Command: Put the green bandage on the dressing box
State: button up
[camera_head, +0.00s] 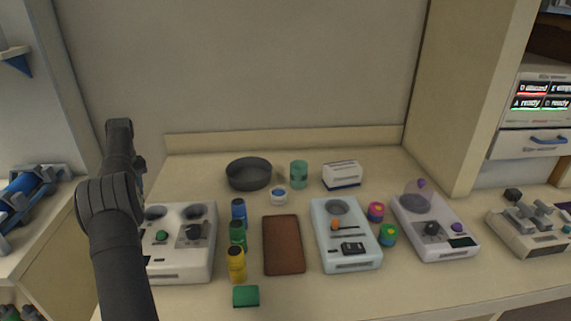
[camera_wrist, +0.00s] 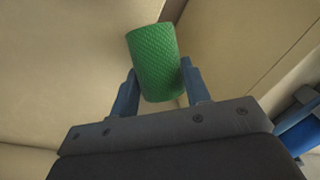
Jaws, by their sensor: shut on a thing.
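The green bandage (camera_wrist: 155,62) is a textured green roll in the wrist view. My gripper (camera_wrist: 160,88) is shut on it, with one blue finger on each side, and the roll stands up slightly tilted between them. In the head view my arm is at the left, and the gripper and the held roll are hidden behind it. The dressing box is probably the small white box with a blue lower band (camera_head: 342,176) at the back of the counter, right of the teal cup. My gripper is well to its left.
A dark round pan (camera_head: 249,174), a teal cup (camera_head: 299,174) and a small white-and-blue jar (camera_head: 279,196) stand near the box. Several bottles, a brown pad (camera_head: 283,245), a green block (camera_head: 246,296) and white devices (camera_head: 345,247) fill the front. A wall rises behind.

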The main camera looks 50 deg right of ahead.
jog(key=s+d+r+m+t+h, duration=0.1)
jog(key=s+d+m+t, duration=0.15)
jog(key=d, duration=0.45)
jog(key=s+d+r+m+t+h, duration=0.1)
jog(key=s+d+r, duration=0.15)
jog(key=d, duration=0.55)
notch_tip(320, 180, up, 9)
jog(key=m+h, duration=1)
jog(key=h, duration=0.2)
send_over(342, 175)
jog(key=w+a, duration=0.1)
jog(key=a, duration=0.1)
notch_tip(342, 175, down, 8)
jog(key=shift+w+r, duration=0.15)
jog(key=shift+r, duration=0.1)
jog(key=shift+a+t, duration=0.1)
jog(key=shift+t, duration=0.15)
jog(key=shift+f, duration=0.2)
jog(key=o, duration=1.1)
jog(key=shift+r, duration=0.15)
